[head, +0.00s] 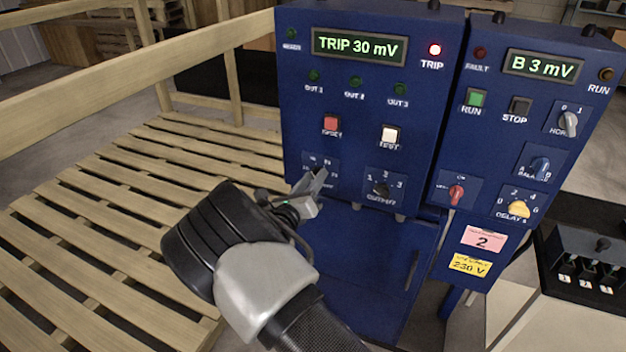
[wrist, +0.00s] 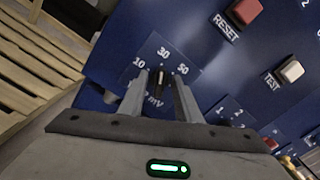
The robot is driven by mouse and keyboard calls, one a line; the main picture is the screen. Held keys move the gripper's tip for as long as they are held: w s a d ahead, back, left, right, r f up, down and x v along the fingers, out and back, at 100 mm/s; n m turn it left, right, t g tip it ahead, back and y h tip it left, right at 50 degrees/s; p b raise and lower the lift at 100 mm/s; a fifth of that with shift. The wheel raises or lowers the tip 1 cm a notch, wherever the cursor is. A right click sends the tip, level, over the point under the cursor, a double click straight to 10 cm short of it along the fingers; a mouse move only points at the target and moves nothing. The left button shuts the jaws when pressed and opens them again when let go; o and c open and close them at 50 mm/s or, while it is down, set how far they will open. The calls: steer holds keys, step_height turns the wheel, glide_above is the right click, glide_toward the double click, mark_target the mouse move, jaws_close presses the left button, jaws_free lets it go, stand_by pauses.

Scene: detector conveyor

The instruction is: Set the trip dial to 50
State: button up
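The trip dial (wrist: 159,84) is a small dark knob on a blue plate marked 10, 30, 50 and mV in the wrist view. It appears to point towards 30. In the head view its plate (head: 321,159) shows at the panel's lower left, and my gripper hides the knob. The display (head: 358,46) reads "TRIP 30 mV". My gripper (wrist: 160,82) is open, with one finger on each side of the knob and a visible gap on both sides. It also shows in front of the panel in the head view (head: 313,190).
A red RESET button (head: 331,124) and white TEST button (head: 389,136) sit above. A black output selector (head: 381,188) is close to the right. A second blue panel with several knobs stands further right. A wooden pallet and rail (head: 130,75) lie left.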

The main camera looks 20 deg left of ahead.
steer(key=c, duration=0.7)
steer(key=shift+o, duration=0.2)
steer(key=m+b, duration=1)
steer(key=m, duration=0.1)
steer(key=shift+d+f+m, duration=0.1)
steer(key=shift+d+m, duration=0.1)
steer(key=shift+m, duration=0.1)
stand_by(0.4)
